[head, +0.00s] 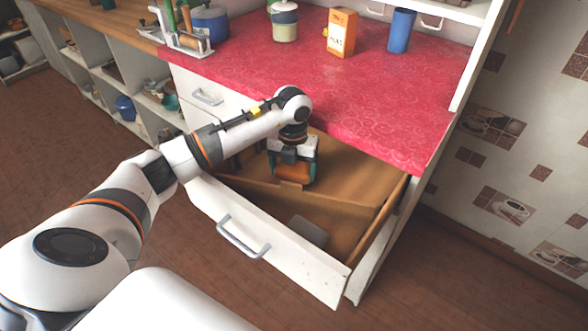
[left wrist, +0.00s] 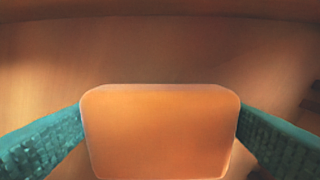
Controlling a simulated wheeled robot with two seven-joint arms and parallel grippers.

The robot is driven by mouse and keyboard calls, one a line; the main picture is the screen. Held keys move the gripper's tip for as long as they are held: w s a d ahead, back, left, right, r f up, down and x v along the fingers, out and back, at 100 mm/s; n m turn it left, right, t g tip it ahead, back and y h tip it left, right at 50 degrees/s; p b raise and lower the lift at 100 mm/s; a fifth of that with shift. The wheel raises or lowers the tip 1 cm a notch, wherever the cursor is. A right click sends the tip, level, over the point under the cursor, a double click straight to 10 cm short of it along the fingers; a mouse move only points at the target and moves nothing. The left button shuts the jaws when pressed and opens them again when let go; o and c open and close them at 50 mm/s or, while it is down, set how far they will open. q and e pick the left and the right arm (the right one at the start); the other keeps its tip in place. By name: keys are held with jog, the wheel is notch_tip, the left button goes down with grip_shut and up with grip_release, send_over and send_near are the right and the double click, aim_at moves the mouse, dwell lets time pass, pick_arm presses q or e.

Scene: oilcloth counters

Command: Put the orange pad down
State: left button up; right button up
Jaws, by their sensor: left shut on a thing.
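The orange pad (left wrist: 160,130) is a rounded block that sits between the two teal fingers of my left gripper in the left wrist view. My left gripper (head: 291,182) is shut on it and points down inside the open drawer (head: 230,242). Wooden drawer floor fills the left wrist view behind the pad. I cannot tell whether the pad touches the floor. My right gripper is not in view.
A grey block (head: 308,231) lies in the drawer's front part, near a divider (head: 345,204). The red counter (head: 330,110) overhangs the drawer's back. On it stand an orange box (head: 341,32), a blue cup (head: 400,31) and a lidded jar (head: 284,22).

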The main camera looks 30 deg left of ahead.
aim_at(294, 167)
pick_arm(q)
jog(key=shift+w+f, duration=0.2)
jog(key=shift+f, duration=0.4)
jog(key=shift+f, duration=0.15)
jog(key=o, duration=0.8)
notch_tip(294, 167, up, 12)
jog(key=shift+r, duration=0.2)
jog(key=shift+d, duration=0.1)
